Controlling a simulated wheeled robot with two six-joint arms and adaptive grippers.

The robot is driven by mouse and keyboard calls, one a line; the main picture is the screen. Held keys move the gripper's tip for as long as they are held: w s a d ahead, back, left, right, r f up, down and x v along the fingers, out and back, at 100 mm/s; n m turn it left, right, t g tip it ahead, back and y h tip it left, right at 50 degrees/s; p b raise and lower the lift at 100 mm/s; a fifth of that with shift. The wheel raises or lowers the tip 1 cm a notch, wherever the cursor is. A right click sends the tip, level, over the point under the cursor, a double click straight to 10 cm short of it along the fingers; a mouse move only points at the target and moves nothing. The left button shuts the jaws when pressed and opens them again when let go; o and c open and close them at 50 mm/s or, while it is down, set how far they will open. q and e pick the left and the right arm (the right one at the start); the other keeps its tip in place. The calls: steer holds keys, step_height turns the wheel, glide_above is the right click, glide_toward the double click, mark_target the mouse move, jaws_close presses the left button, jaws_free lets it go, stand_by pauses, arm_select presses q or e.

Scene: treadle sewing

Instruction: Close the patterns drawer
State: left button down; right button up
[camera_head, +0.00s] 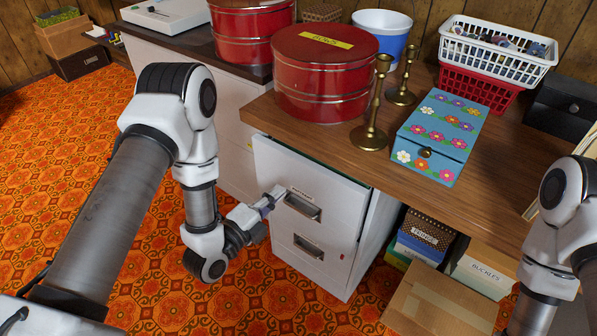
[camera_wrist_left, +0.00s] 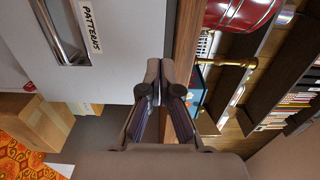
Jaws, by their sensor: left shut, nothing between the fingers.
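The patterns drawer (camera_head: 311,189) is the top drawer of a white metal cabinet under the wooden worktop. Its front stands out from under the worktop edge, and a thin green strip shows behind its top edge. The metal handle (camera_head: 302,206) and the "PATTERNS" label (camera_wrist_left: 91,27) are on its front. My left gripper (camera_head: 274,195) is shut and empty at the left part of this front, close to the label. In the left wrist view, its fingertips (camera_wrist_left: 160,68) lie near the drawer front's edge; I cannot tell whether they touch. My right gripper is out of view.
The lower drawer (camera_head: 308,246) is below. A cardboard box (camera_head: 440,300) sits on the floor right of the cabinet. The orange carpet on the left is clear.

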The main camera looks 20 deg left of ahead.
mark_target(306, 167)
arm_select(q)
steer(key=x, duration=0.8)
steer(key=shift+w+d, duration=0.2)
steer(key=shift+w, duration=0.05)
